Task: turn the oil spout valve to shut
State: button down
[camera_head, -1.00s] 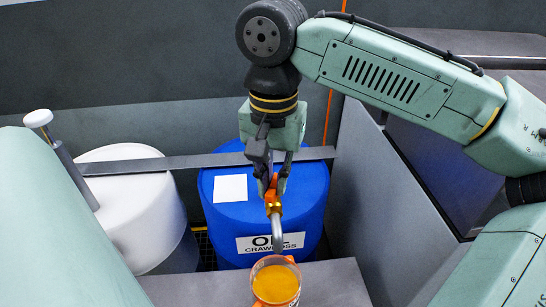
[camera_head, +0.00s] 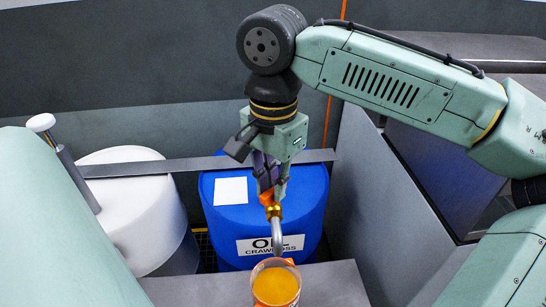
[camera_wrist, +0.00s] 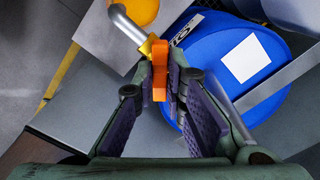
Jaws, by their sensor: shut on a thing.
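The oil spout is a grey bent pipe (camera_head: 277,235) with a brass fitting (camera_head: 273,211), in front of a blue barrel (camera_head: 310,195) labelled OIL. Its orange valve handle (camera_head: 266,197) sits at the top of the fitting, partly hidden by my fingers. My gripper (camera_head: 270,187) is shut on the handle from above. In the wrist view the orange handle (camera_wrist: 160,75) stands between the two purple-padded fingers. A cup of orange-yellow liquid (camera_head: 276,285) stands under the spout's end. I cannot tell whether oil is flowing.
A white barrel (camera_head: 142,225) stands left of the blue one, and a flat grey bar (camera_head: 185,164) runs across behind the spout. A grey panel (camera_head: 375,200) rises at the right. The cup stands on a grey ledge (camera_head: 335,285).

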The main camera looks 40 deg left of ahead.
jog(key=m, duration=0.4)
jog(key=shift+p, duration=0.3)
jog(key=m, duration=0.4)
jog(key=c, duration=2.1)
grip_release()
jog(key=shift+m, duration=0.3)
jog(key=o, duration=0.6)
jog(key=shift+r+p, duration=1.3)
jog(key=shift+r, duration=2.2)
